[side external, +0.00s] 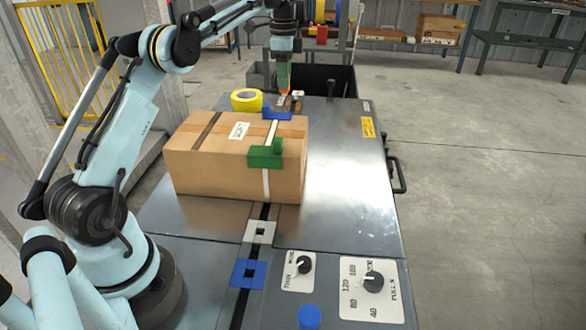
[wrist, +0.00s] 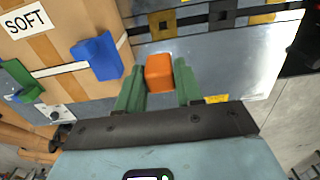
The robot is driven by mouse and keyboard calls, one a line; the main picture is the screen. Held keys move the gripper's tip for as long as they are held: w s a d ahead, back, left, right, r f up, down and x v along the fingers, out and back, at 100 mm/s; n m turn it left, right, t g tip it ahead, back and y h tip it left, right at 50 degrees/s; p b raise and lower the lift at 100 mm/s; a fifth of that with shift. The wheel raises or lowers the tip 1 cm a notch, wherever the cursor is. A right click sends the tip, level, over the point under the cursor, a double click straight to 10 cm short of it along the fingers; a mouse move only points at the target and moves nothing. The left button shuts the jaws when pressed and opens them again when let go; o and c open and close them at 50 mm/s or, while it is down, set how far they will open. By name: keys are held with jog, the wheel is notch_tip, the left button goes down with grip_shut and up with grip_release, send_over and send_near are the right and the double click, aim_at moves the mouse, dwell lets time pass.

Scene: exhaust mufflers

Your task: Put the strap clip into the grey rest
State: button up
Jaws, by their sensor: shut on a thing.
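An orange block (wrist: 159,78), apparently the strap clip, is between the green fingers of my gripper (wrist: 160,65) in the wrist view. In the side view my gripper (side external: 284,86) is beyond the cardboard box, near the far end of the metal bench, and only a small orange tip shows below it. A light grey square plate with a dark square hole, like a grey rest (side external: 260,232), lies on the bench in front of the box. A darker grey square plate (wrist: 222,18) lies between two yellow ones in the wrist view. I cannot tell which grey plate is meant.
The cardboard box (side external: 205,170) carries a blue block (side external: 277,114), a green block (side external: 265,155) and a yellow tape roll (side external: 247,99) shows behind it. A blue square plate (side external: 248,274) and dial panels (side external: 372,290) are at the front.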

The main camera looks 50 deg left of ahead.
jog(key=s+d+r, duration=0.2)
jog(key=s+d, duration=0.4)
jog(key=d, duration=0.3)
jog(key=s+d+r, duration=0.2)
jog(key=s+d, duration=0.5)
jog(key=d, duration=0.2)
jog(key=s+d+f, duration=0.2)
jog(key=s+d, duration=0.1)
jog(key=s, duration=0.3)
jog(key=s+d+f, duration=0.3)
jog(key=s, duration=0.3)
notch_tip(320, 180, down, 8)
jog(key=shift+w+r, duration=0.15)
jog(key=shift+w, duration=0.05)
jog(key=shift+a, duration=0.1)
jog(key=shift+f, duration=2.9)
jog(key=shift+f, duration=0.45)
